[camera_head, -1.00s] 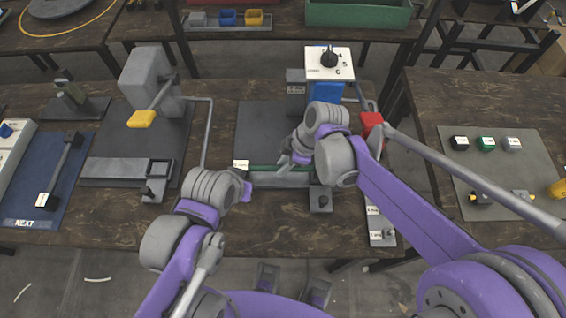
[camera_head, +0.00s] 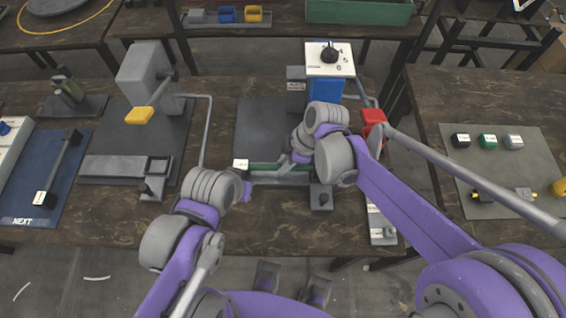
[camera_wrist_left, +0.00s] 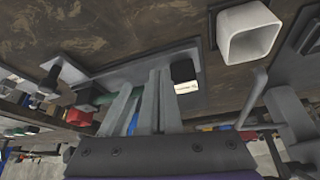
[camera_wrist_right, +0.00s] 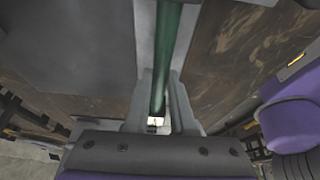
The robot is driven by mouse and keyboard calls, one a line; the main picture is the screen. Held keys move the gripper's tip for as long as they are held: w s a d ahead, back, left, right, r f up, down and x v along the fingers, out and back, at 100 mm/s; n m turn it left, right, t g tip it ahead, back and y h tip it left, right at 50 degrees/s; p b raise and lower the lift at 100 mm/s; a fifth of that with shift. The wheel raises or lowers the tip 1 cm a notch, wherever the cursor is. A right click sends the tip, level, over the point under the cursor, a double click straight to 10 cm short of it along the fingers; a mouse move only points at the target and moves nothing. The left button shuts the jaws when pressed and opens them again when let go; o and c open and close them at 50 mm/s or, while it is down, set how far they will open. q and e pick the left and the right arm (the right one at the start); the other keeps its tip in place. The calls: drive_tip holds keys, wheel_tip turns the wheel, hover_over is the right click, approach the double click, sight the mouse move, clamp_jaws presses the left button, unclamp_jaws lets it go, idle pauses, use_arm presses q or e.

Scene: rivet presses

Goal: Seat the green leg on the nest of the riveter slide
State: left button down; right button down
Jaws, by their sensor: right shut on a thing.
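The green leg (camera_head: 268,166) lies lengthwise along the grey riveter slide (camera_head: 272,181), with a black, white-labelled cap (camera_head: 240,164) at its left end. Its right part is hidden behind my right arm. My right gripper (camera_wrist_right: 162,85) is shut on the green leg, which runs between its fingers in the right wrist view (camera_wrist_right: 172,35). I cannot tell whether the leg touches the nest. My left gripper (camera_wrist_left: 145,90) is beside the black cap (camera_wrist_left: 183,71). Its fingers look close together, but whether they are shut is unclear; the head view hides them.
The riveter's blue part (camera_head: 327,92) and white dial panel (camera_head: 330,60) stand behind the slide. A red block (camera_head: 373,119) is to the right. Another press with a yellow handle (camera_head: 139,116) stands left.

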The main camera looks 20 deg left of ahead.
drive_tip(key=shift+f, duration=0.1)
drive_tip(key=c, duration=0.7)
unclamp_jaws()
drive_tip(key=v, duration=0.7)
drive_tip(key=shift+d+r, duration=0.1)
drive_tip(key=shift+r, duration=0.15)
